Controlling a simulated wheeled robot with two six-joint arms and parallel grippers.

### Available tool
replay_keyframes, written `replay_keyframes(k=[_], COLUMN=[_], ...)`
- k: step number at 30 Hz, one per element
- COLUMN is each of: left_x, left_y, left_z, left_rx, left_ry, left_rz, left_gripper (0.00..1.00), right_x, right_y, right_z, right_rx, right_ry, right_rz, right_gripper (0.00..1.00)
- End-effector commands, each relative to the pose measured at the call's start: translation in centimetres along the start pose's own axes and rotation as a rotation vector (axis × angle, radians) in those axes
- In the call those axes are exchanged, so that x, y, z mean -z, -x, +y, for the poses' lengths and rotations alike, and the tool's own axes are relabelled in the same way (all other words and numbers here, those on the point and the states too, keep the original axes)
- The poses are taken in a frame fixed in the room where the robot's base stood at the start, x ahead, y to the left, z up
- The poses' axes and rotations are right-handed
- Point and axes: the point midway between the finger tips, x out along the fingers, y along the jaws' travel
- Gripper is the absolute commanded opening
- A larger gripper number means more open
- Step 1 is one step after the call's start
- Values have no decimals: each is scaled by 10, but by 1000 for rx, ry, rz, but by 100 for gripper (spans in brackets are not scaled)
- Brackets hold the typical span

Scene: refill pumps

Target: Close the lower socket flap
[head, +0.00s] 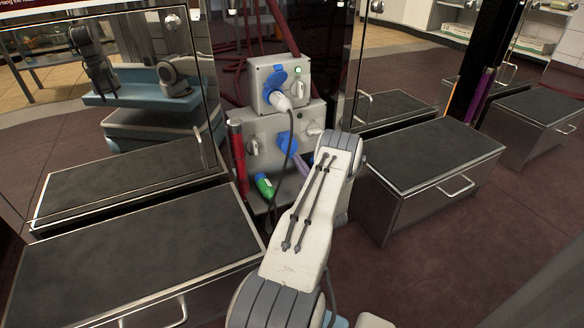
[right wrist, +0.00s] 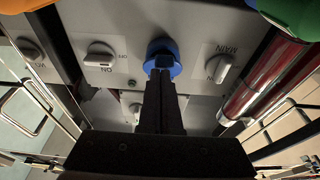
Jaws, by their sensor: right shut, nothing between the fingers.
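The lower socket flap (head: 287,143) is a blue piece on the lower grey box (head: 262,128). In the right wrist view the blue flap (right wrist: 163,58) shows as a round piece straight ahead of my fingers. My right gripper (right wrist: 163,78) is shut and empty, its tips overlapping the flap's near edge; I cannot tell whether they touch. In the head view my right arm hides most of this gripper. How far the flap stands open is unclear. My left gripper is not in view.
The upper box (head: 277,75) has its blue flap raised, with a plug (head: 279,101) and a dark cable hanging past the lower box. Knobs flank the lower socket. A red cylinder (head: 237,158) and a green connector (head: 264,185) are close by. Dark-topped cabinets (head: 430,152) stand either side.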

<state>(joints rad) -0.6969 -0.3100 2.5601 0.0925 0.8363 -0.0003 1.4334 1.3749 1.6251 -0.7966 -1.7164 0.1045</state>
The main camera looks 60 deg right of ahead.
Motion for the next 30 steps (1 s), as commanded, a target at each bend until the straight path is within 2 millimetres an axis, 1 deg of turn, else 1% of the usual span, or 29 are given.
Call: replay_keyframes(k=[1,6,9,16,30], left_x=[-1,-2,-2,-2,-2], left_y=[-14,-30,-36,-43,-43], left_z=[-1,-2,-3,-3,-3], left_rx=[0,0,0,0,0], left_ry=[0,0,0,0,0], left_rz=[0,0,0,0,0], left_gripper=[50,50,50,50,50], right_x=[-11,-15,-16,-17,-16], right_y=[2,0,-2,-4,-5], right_z=[4,11,14,16,16], right_rx=[-4,-12,-15,-17,-18], right_ry=[2,5,7,6,7], right_rz=[32,125,164,208,214], right_gripper=[0,0,0,0,0])
